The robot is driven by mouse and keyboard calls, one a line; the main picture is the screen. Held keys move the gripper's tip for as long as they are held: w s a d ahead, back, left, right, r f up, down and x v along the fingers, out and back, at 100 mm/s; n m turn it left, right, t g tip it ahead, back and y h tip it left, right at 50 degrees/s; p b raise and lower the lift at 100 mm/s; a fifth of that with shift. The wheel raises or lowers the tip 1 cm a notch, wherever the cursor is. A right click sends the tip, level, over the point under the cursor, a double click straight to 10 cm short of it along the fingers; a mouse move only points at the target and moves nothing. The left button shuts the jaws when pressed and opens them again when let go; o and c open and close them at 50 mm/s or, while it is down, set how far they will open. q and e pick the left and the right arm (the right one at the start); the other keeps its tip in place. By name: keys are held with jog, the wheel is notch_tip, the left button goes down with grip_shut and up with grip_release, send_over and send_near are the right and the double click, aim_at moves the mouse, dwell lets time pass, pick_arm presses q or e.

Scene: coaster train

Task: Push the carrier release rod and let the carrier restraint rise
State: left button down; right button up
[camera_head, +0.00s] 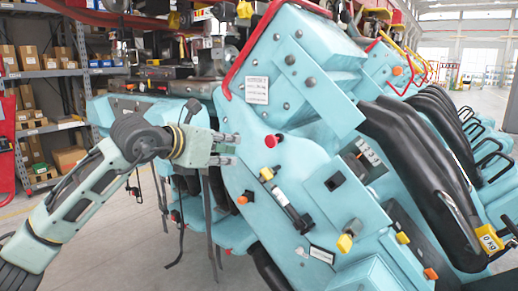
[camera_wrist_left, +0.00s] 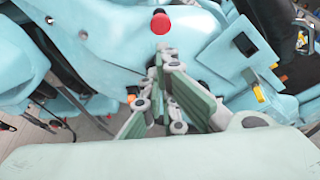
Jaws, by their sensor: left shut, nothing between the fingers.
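A teal coaster carrier (camera_head: 310,120) leans across the head view. A red round knob (camera_head: 272,140) sticks out of its side panel and also shows in the left wrist view (camera_wrist_left: 160,22). I cannot tell for sure which fitting is the release rod. The black padded restraint (camera_head: 425,165) lies along the carrier's right side. My left gripper (camera_head: 238,149) is shut and empty, just left of the red knob, apart from it in the head view. My right gripper is out of view.
A red tube rail (camera_head: 238,70) edges the carrier's top left. Yellow and orange knobs (camera_head: 345,243) stick out lower down. More restraints (camera_head: 475,130) stand behind at right. Shelves with boxes (camera_head: 40,85) stand at left. The floor (camera_head: 105,225) is open at left.

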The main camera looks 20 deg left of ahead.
pick_arm(q)
jog(key=p, duration=0.6)
send_near(271, 141)
jog(key=w+f, duration=0.5)
jog(key=shift+w+d, duration=0.25)
jog(key=shift+d, duration=0.15)
